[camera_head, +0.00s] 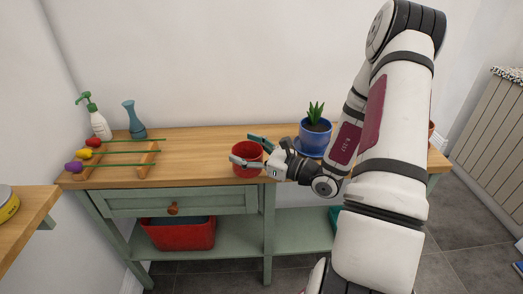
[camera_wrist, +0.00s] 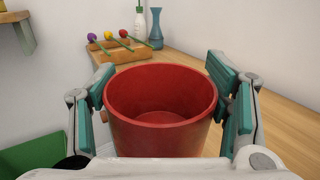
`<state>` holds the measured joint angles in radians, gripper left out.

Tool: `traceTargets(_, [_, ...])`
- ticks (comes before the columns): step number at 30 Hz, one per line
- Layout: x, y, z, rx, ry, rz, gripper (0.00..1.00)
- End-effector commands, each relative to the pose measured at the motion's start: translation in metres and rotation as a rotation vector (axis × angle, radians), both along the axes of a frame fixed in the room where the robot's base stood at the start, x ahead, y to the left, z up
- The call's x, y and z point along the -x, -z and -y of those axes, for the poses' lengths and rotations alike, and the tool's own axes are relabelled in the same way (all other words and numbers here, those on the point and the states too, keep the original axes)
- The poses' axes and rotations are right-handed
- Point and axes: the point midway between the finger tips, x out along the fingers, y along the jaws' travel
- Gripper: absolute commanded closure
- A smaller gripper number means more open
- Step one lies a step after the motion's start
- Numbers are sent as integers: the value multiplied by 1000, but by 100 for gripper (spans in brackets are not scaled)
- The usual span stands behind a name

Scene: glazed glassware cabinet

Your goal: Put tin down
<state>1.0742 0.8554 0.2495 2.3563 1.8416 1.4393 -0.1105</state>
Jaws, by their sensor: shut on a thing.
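A red, open-topped tin (camera_head: 247,152) is upright and empty between the fingers of my gripper (camera_head: 252,150). It also shows in the wrist view (camera_wrist: 160,115), where I look down into its bare inside. My gripper (camera_wrist: 165,98) is shut on it, one teal-padded finger on each side. In the head view the tin is over the front part of the wooden tabletop (camera_head: 205,150), close to the front edge. I cannot tell whether its base touches the wood.
A blue potted plant (camera_head: 315,130) stands right of the tin. A wooden rack (camera_head: 148,158) with colourful flowers, a spray bottle (camera_head: 98,122) and a blue vase (camera_head: 133,120) stand left. Tabletop between rack and tin is clear. A yellow tin (camera_head: 7,205) sits on another surface.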

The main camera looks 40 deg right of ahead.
Motion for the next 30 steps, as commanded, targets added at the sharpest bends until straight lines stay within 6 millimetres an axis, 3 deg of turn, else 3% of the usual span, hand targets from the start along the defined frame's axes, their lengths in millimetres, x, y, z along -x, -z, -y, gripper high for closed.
traceTargets(1, [9,-3,23,8,20,-2,58])
traceTargets(4, [28,-9,52,9,39,-14,58])
traceTargets(8, [44,-13,72,7,51,-29,58])
traceTargets(11, [42,-13,78,6,52,-35,58])
traceTargets(24, [-56,-4,99,6,51,-33,58])
traceTargets(30, [-90,-1,107,6,52,-35,58])
